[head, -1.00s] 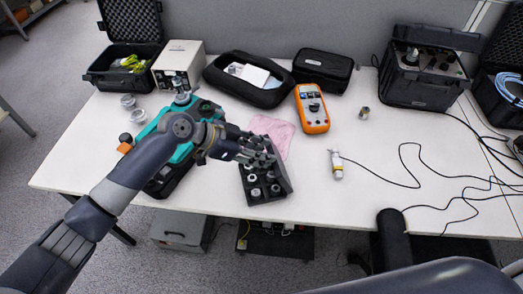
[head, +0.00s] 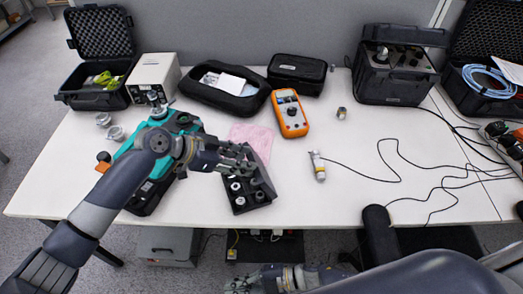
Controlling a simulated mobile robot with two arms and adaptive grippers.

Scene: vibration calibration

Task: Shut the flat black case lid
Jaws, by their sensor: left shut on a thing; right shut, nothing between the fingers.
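The flat black case (head: 240,204) lies open near the front edge of the table, with several metal pieces in its dark insert. Its lid (head: 265,181) stands raised and tilted along the right side. My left gripper (head: 246,160) is over the back of the case, its fingers shut on the lid. The fingers cover the back part of the case, so the exact grip is partly hidden. My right gripper (head: 240,284) is low at the bottom edge of the view, in front of the table, shut and empty.
A pink cloth (head: 254,137) lies just behind the case. An orange multimeter (head: 290,113) and a white-and-yellow sensor (head: 318,166) with a black cable are to the right. A teal-and-black instrument (head: 140,193) is under my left arm. The front centre-right of the table is clear.

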